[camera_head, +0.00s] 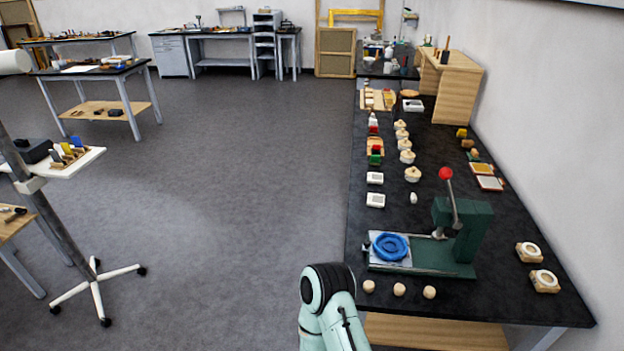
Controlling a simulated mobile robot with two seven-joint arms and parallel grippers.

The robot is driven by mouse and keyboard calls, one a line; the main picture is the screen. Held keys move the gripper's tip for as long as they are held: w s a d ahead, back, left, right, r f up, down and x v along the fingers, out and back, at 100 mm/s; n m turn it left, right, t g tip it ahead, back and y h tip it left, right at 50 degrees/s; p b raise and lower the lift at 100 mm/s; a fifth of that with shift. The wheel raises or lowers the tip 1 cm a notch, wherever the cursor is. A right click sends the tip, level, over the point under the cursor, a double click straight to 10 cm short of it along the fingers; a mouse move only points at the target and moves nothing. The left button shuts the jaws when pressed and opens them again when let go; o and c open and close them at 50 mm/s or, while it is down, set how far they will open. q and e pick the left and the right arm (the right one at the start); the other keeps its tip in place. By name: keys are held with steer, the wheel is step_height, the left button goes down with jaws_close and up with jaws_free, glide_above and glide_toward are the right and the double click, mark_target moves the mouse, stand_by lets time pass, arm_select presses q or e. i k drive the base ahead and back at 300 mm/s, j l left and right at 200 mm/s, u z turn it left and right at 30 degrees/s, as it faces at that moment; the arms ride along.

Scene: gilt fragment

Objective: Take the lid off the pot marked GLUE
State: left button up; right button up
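Several small cream pots stand in a row along the dark workbench (480,160) on the right; the nearest is a cream pot (413,174). Their tops look tan, like lids in place. No lettering can be read at this distance, so I cannot tell which pot is marked GLUE. A pale green arm link of mine with a black joint rises at the bottom middle, beside the bench's near left corner. Neither of my grippers shows.
A green press (463,228) with a red-knobbed lever and a blue ring (390,246) stands near the bench's front. White boxes (375,200) and small round pieces (399,289) lie around it. A wheeled stand (96,283) is at left. The middle floor is clear.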

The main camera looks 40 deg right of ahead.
mark_target(412, 173)
steer(key=i+j+z, duration=0.1)
steer(key=i, duration=0.3)
steer(key=i+j+z, duration=0.1)
steer(key=i+j, duration=0.15)
steer(key=i, duration=0.15)
steer(key=i+j, duration=0.2)
steer(key=i, duration=0.2)
steer(key=i+l+z, duration=0.1)
steer(key=z, duration=0.3)
steer(key=i+z, duration=0.5)
steer(key=z, duration=0.3)
steer(key=i+j+z, duration=0.1)
steer(key=z, duration=0.3)
steer(key=i+l+z, duration=0.1)
steer(key=i+z, duration=0.55)
steer(key=z, duration=0.25)
steer(key=i+j+z, duration=0.15)
steer(key=i+z, duration=0.3)
steer(key=k, duration=0.1)
